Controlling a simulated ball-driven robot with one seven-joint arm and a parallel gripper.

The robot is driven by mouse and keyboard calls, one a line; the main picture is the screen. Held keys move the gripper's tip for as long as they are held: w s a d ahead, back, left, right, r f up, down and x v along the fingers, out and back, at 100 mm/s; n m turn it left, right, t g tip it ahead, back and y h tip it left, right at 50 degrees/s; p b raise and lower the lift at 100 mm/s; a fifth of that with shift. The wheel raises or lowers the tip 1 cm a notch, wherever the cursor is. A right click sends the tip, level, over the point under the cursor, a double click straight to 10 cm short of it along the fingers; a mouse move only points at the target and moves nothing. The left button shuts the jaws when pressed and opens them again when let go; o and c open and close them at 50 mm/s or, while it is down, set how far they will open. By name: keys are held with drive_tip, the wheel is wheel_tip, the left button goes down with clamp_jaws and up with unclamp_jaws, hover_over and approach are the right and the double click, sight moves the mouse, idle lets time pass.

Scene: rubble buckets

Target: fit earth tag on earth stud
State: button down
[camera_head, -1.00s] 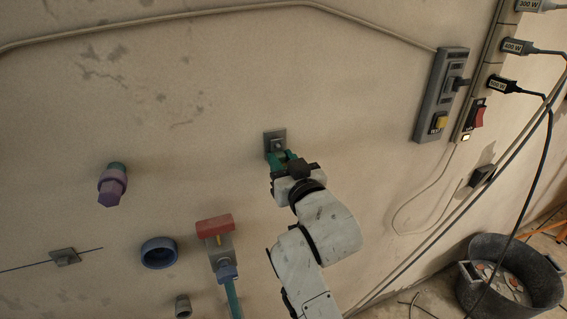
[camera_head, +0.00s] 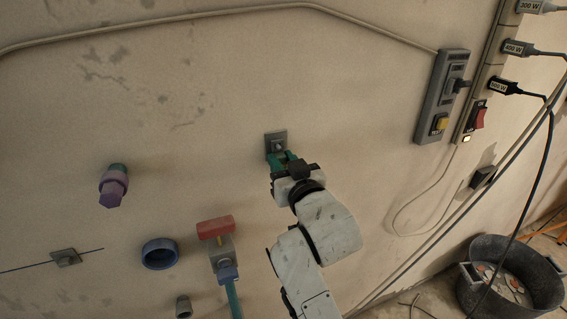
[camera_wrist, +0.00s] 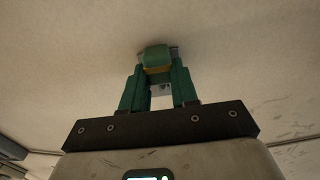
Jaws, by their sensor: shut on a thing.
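The earth stud shows as a small dark square plate (camera_head: 276,137) with a light stud at its middle, on the wall in the head view. My gripper (camera_head: 281,158) is right at the lower side of this plate. In the wrist view the green fingers (camera_wrist: 160,82) are shut on the earth tag (camera_wrist: 156,58), a small green piece with a yellow band. The tag lies close in front of the plate, which is mostly hidden behind it. I cannot tell whether the tag touches the stud or is around it.
A red-handled valve (camera_head: 216,227), a blue ring (camera_head: 160,254) and a purple fitting (camera_head: 113,187) stick out of the wall at left. A switch box (camera_head: 441,97) with a yellow button is at right. A dark bucket (camera_head: 509,286) stands at lower right. The wall around the stud is clear.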

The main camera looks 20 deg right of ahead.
drive_tip(key=shift+w, duration=0.1)
drive_tip(key=c, duration=0.8)
unclamp_jaws()
drive_tip(key=s+b, duration=0.1)
drive_tip(key=s, duration=0.9)
drive_tip(key=shift+s+b, duration=0.3)
drive_tip(key=shift+s, duration=0.1)
drive_tip(key=s+d+f+g, duration=0.2)
drive_tip(key=s+f+g, duration=0.15)
drive_tip(key=f, duration=0.35)
drive_tip(key=s+d+f+g+h, duration=0.15)
drive_tip(key=s+f, duration=0.25)
drive_tip(key=f, duration=0.4)
drive_tip(key=s+d+f+g+y, duration=0.1)
drive_tip(key=s+d+f+g, duration=0.25)
drive_tip(key=f, duration=0.35)
drive_tip(key=s+f+g, duration=0.2)
drive_tip(key=s+f, duration=0.2)
drive_tip(key=s, duration=0.2)
drive_tip(key=s+f+g, duration=0.3)
drive_tip(key=s, duration=0.3)
drive_tip(key=s+f+g, duration=0.3)
drive_tip(key=s+f, duration=0.1)
drive_tip(key=s, duration=0.2)
drive_tip(key=shift+s+d+f, duration=0.3)
drive_tip(key=shift+s+d, duration=0.05)
drive_tip(key=shift+d, duration=0.05)
